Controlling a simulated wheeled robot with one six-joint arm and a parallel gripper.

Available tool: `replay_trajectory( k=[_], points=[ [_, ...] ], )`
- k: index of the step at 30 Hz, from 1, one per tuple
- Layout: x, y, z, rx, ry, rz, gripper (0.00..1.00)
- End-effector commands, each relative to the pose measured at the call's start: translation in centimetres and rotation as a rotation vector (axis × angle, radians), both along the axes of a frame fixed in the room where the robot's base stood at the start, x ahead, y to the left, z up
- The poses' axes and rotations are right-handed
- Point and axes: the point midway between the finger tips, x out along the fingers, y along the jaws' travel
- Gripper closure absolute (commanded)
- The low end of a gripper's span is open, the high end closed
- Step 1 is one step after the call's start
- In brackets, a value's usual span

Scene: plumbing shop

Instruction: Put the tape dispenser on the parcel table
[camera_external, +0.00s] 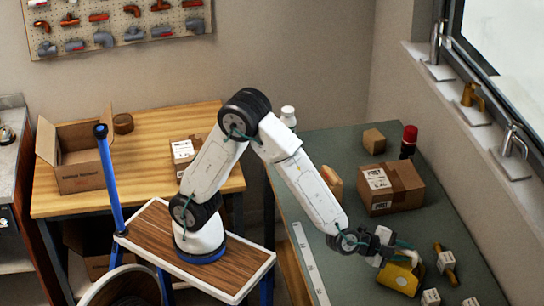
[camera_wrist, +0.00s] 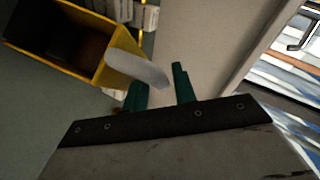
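My gripper (camera_external: 388,243) hangs low over the right side of the grey-green table (camera_external: 300,150). In the wrist view its two dark green fingers (camera_wrist: 159,88) stand apart. A pale grey, rounded piece (camera_wrist: 137,68) reaches toward the gap between them; I cannot tell whether it touches either finger. Behind it is a yellow open-topped box shape (camera_wrist: 105,62) with a dark inside. In the external view a yellow thing (camera_external: 400,278) lies just below my gripper. I cannot make out for certain which thing is the tape dispenser, nor which table is the parcel table.
A wooden table (camera_external: 150,127) at left bears an open carton (camera_external: 82,177) and a labelled parcel (camera_external: 184,158).

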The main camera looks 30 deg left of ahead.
Motion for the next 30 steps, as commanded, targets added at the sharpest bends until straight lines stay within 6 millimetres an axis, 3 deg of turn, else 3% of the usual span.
replay_trajectory(
  k=[8, 11, 12, 30],
  points=[
    [0.25, -0.35, -0.14, -0.001, 0.001, 0.000, 0.73],
    [0.25, -0.33, -0.15, -0.001, 0.001, 0.000, 0.98],
    [0.24, -0.34, -0.15, -0.001, 0.001, 0.000, 1.00],
    [0.23, -0.31, -0.17, -0.001, 0.001, -0.001, 1.00]
  ],
)
